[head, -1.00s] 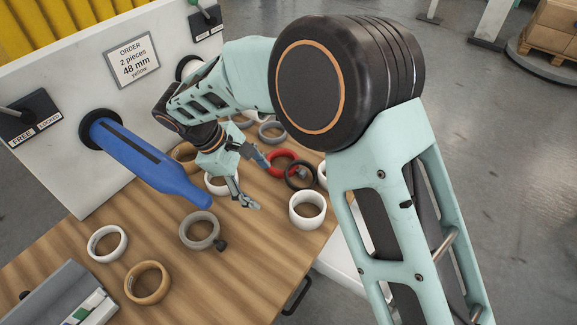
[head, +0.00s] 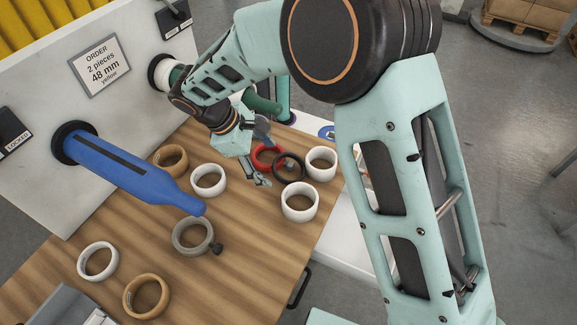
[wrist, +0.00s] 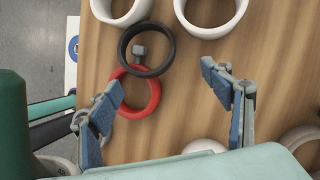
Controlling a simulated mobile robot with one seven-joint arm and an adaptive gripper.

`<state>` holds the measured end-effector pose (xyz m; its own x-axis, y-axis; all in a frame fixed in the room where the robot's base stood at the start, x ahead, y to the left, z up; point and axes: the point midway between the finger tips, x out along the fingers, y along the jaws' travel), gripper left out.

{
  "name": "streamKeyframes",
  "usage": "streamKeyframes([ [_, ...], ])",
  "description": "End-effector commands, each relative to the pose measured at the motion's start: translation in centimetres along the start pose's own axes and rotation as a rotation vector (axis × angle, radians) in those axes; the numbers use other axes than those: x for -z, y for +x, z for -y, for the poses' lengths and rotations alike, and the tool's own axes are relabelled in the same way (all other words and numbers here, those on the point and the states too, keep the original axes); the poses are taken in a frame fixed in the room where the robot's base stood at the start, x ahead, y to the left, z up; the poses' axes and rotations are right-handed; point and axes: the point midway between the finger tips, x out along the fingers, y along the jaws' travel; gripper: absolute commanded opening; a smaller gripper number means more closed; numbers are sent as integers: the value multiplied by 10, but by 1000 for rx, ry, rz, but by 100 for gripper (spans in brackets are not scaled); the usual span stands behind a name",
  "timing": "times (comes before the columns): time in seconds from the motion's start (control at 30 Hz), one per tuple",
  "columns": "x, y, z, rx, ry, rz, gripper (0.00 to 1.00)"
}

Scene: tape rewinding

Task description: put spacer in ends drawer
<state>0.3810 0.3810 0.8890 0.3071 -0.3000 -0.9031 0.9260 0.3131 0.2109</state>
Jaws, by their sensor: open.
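No thing in view is labelled as the spacer. A thin red ring (wrist: 157,95) and a thin black ring (wrist: 123,52) with a small grey block at its rim overlap on the wooden table. In the head view the red ring (head: 256,156) and black ring (head: 303,172) lie beside my gripper (head: 264,157). In the wrist view my gripper (wrist: 162,78) is open and empty, its fingers above the table with the rings partly between and ahead of them. A black handle (head: 303,287) sits at the table's front edge; which drawer it belongs to cannot be told.
White rings (head: 300,217), tan rings and a grey ring (head: 177,240) with a dark knob lie around. A blue mandrel (head: 130,170) juts from the white panel (head: 38,92) over the table. A grey bin (head: 62,306) stands front left.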

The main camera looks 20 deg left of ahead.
Motion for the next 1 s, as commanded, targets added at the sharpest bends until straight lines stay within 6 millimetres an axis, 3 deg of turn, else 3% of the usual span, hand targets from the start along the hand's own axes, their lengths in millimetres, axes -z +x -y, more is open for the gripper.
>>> streamKeyframes([
  [0.37,-29,17,-15,2,3,2,73],
  [0.63,-26,59,-14,1,-1,1,73],
  [0.93,-26,64,-14,0,0,0,73],
  [1.0,-26,64,-14,0,0,0,66],
])
